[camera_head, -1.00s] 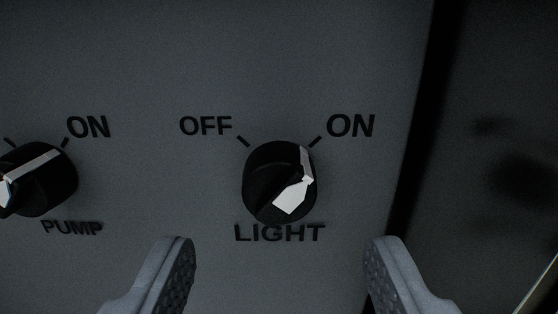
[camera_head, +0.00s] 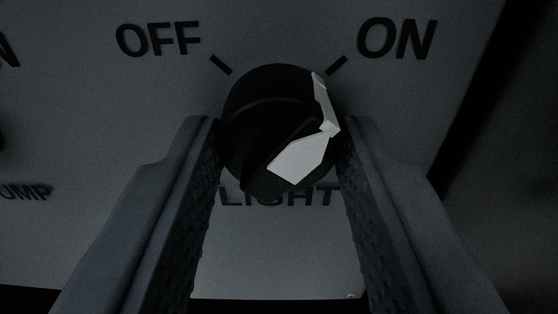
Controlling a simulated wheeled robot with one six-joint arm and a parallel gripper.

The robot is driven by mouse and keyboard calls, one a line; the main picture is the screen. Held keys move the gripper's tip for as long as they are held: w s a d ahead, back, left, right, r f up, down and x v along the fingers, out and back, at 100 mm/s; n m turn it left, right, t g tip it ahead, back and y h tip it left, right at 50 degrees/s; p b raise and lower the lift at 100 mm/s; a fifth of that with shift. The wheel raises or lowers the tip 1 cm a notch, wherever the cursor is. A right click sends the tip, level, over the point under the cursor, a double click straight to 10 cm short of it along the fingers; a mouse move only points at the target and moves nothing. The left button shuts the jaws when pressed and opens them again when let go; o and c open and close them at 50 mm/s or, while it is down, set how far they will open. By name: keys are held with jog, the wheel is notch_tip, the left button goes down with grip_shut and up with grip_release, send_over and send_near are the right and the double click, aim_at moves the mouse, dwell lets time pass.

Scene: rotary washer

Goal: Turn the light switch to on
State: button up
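The light switch is a round black knob (camera_head: 265,130) with white marking faces, above the word LIGHT on a grey panel. OFF is printed at its upper left and ON at its upper right, each with a tick mark. The upper end of the white stripe on the knob lies at the right, below the ON tick. My gripper (camera_head: 281,125) is open, with one finger on each side of the knob. The fingertips are very close to its sides; I cannot tell whether they touch. The fingers partly cover the word LIGHT.
The grey panel (camera_head: 270,245) ends at a dark edge on the right and along the bottom. The pump label (camera_head: 25,192) shows at the left edge, with only a sliver of its dark knob. The view is dim.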

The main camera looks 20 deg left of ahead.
jog(key=shift+m, duration=0.7)
jog(key=o, duration=1)
jog(key=shift+s, duration=0.1)
jog(key=v, duration=1.7)
jog(key=shift+s+d, duration=0.1)
